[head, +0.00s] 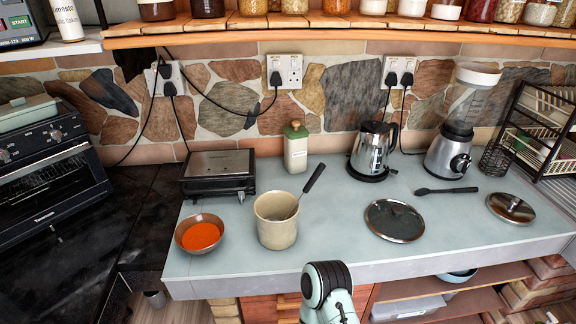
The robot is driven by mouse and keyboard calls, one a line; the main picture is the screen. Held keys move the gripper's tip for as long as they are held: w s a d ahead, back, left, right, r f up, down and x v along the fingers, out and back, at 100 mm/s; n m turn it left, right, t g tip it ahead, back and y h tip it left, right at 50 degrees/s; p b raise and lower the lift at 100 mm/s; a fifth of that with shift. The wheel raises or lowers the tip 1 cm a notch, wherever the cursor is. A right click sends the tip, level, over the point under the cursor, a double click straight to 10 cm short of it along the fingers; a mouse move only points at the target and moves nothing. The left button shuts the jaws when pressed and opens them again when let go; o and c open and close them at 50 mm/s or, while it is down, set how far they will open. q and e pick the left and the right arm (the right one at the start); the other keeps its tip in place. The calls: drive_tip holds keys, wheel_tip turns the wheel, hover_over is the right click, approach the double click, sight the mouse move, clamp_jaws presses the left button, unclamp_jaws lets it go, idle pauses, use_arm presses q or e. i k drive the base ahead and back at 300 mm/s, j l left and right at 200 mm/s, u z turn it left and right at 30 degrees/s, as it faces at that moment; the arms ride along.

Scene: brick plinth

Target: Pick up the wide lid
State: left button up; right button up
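The wide lid (394,220) lies flat on the pale blue-grey counter, right of the middle and near its front edge. It is round and dark, looks like glass with a rim, and has a small knob at its centre. A smaller metallic lid (511,208) with a dark knob lies farther right on the counter. A rounded pale green and black part of one of my arms shows at the bottom middle, in front of the counter edge. Neither gripper shows in the head view, so I cannot see whether they hold anything.
Left of the wide lid stand a beige pot (276,222) with a dark-handled utensil and a bowl of orange-red food (200,235). Behind are a kettle (373,150), a blender (456,135) and a black spoon (446,190). Counter around the wide lid is clear.

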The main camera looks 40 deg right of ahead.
sight(394, 221)
drive_tip(key=k+l+z, duration=0.15)
drive_tip(key=z, duration=1.9)
drive_tip(key=l+u, duration=0.2)
drive_tip(key=u, duration=0.3)
drive_tip(key=l+u, duration=0.25)
drive_tip(key=u, duration=0.25)
drive_tip(key=l+u, duration=0.25)
drive_tip(key=u, duration=0.25)
drive_tip(key=k+l+u, duration=0.15)
drive_tip(key=l, duration=0.2)
drive_tip(key=k+l+u, duration=0.2)
drive_tip(key=l+u, duration=0.15)
drive_tip(key=l, duration=0.3)
